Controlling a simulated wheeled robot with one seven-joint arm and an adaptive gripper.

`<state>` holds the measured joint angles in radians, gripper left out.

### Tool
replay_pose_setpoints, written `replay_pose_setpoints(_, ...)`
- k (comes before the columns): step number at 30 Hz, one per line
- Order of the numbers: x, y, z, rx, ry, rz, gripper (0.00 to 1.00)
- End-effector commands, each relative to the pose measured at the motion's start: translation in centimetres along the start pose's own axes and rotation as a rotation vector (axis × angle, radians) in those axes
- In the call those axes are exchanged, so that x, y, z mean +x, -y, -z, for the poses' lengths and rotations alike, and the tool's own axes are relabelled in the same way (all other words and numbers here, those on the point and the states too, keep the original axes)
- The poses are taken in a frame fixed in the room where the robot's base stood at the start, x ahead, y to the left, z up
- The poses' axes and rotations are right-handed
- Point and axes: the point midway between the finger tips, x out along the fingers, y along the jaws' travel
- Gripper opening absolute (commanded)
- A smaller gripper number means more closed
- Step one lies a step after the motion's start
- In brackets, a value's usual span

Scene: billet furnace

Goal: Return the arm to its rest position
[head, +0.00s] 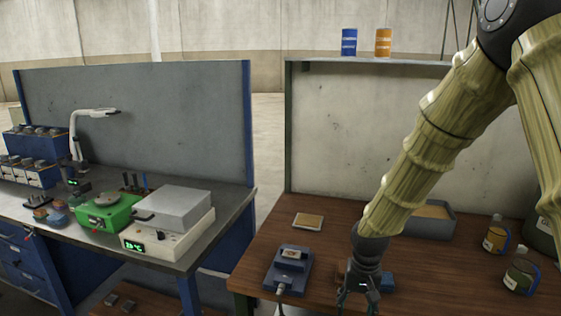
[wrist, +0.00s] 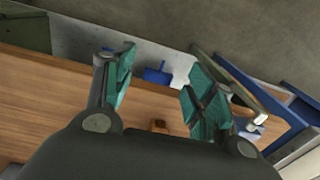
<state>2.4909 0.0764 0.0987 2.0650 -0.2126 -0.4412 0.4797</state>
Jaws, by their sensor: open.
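My arm, in a tan ribbed sleeve, reaches down from the upper right in the head view. My gripper (head: 362,283) is low over the brown wooden bench (head: 265,240), near its front. In the wrist view my gripper (wrist: 160,90) shows its two teal-padded fingers spread wide, with nothing between them. A blue device (head: 288,270) with a small block (head: 293,254) on top stands just left of my gripper. A blue item (head: 387,281) is partly hidden behind the gripper.
A flat tan-topped piece (head: 309,220) lies behind the blue device. A grey tray (head: 432,220) is partly hidden behind my arm. Two jars (head: 496,236) (head: 521,274) stand at the right. A shelf (head: 400,62) holds blue and orange cans. Another bench with instruments (head: 175,216) stands left.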

Motion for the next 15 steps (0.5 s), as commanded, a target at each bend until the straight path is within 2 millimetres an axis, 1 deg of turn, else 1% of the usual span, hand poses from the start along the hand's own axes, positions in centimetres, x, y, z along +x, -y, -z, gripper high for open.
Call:
replay_pose_setpoints(1,1.1,-0.1,-0.5,-0.004,0.005,0.003,0.55)
replay_pose_setpoints(5,4.2,-0.3,-1.8,-0.019,0.012,0.015,0.55)
replay_pose_setpoints(8,7.2,-0.7,-3.2,-0.033,0.017,0.026,0.55)
replay_pose_setpoints(12,12.4,-1.7,-6.3,-0.054,0.025,0.041,0.55)
replay_pose_setpoints(14,14.4,-2.1,-7.7,-0.063,0.025,0.046,0.55)
replay_pose_setpoints(15,15.7,-2.5,-8.7,-0.068,0.027,0.049,0.55)
